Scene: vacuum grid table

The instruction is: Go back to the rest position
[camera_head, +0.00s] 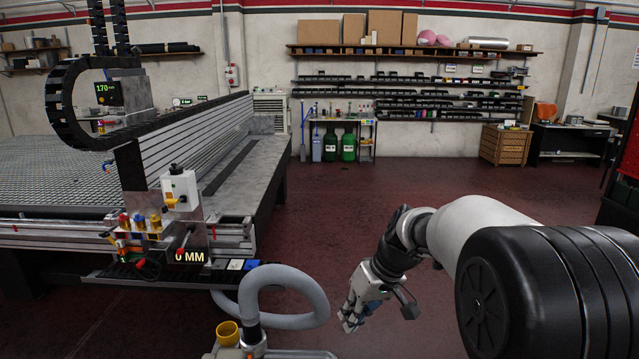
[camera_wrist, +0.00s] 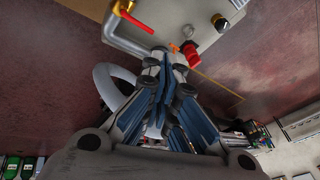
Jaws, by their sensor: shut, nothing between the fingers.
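My gripper (camera_head: 354,318) hangs low in the head view, to the right of the grey hose and over the dark red floor. Its fingers point down and to the left. In the wrist view my gripper (camera_wrist: 168,62) has its fingertips close together, with blue pads on the inner sides and nothing between them. My arm reaches in from the lower right of the head view. The fingers look clear of the table and of the hose.
The vacuum grid table (camera_head: 50,170) stands at the left. A grey hose (camera_head: 290,275) loops beside a pump unit (camera_head: 240,345) at the bottom. In the wrist view a grey box (camera_wrist: 200,20) has a red knob (camera_wrist: 190,52). The red floor (camera_head: 400,190) behind is free.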

